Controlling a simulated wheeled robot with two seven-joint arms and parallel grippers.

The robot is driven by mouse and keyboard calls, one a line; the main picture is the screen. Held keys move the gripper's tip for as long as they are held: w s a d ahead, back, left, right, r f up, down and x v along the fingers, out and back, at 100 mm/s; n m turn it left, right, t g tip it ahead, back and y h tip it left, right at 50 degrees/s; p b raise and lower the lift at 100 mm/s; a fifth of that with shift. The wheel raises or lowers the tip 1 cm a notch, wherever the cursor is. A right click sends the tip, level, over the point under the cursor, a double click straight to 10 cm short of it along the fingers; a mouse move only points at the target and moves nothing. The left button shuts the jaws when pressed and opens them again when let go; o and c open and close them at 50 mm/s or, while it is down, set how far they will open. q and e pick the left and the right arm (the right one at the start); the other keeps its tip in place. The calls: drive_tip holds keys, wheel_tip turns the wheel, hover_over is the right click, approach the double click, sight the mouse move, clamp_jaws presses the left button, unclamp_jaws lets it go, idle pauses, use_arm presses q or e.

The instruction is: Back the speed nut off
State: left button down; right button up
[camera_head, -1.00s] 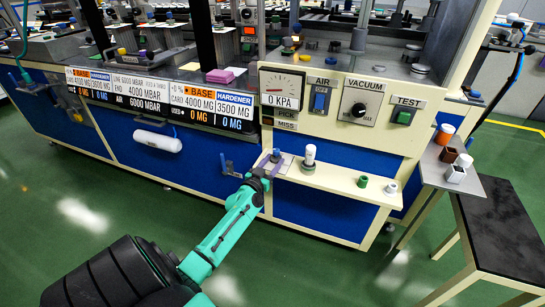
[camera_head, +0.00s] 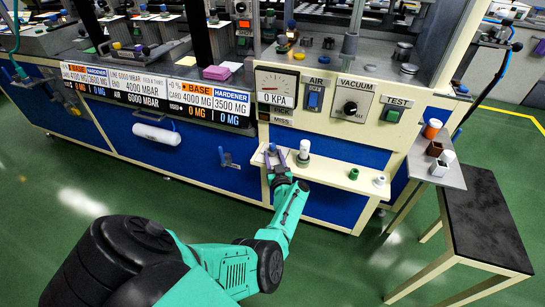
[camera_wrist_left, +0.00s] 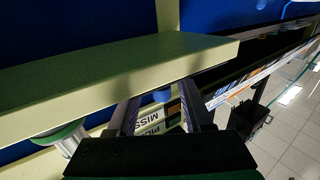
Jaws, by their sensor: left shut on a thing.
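My left gripper (camera_head: 276,156) is at the left end of the cream shelf, with its two purple-grey fingers around a small blue part (camera_head: 272,147). This part may be the speed nut, but it is too small to be sure. In the left wrist view the fingers (camera_wrist_left: 162,112) stand on both sides of the blue part (camera_wrist_left: 162,95). The gripper is shut on it. Whatever the part sits on is mostly hidden by the fingers and shelf edge. My right gripper is not in view.
The cream shelf (camera_head: 330,173) carries a white-capped cylinder (camera_head: 304,149) close right of my gripper, then a green piece (camera_head: 353,174) and a white piece (camera_head: 379,180). The panel with dial and switches stands above. A black-topped table (camera_head: 490,230) is at right.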

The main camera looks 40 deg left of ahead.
use_arm(q)
drive_tip(key=shift+d+n+g+y, duration=0.15)
drive_tip(key=shift+n+g+y, duration=0.15)
drive_tip(key=shift+g, duration=0.1)
drive_tip(key=shift+c, duration=1.5)
unclamp_jaws()
drive_tip(key=shift+w, duration=0.1)
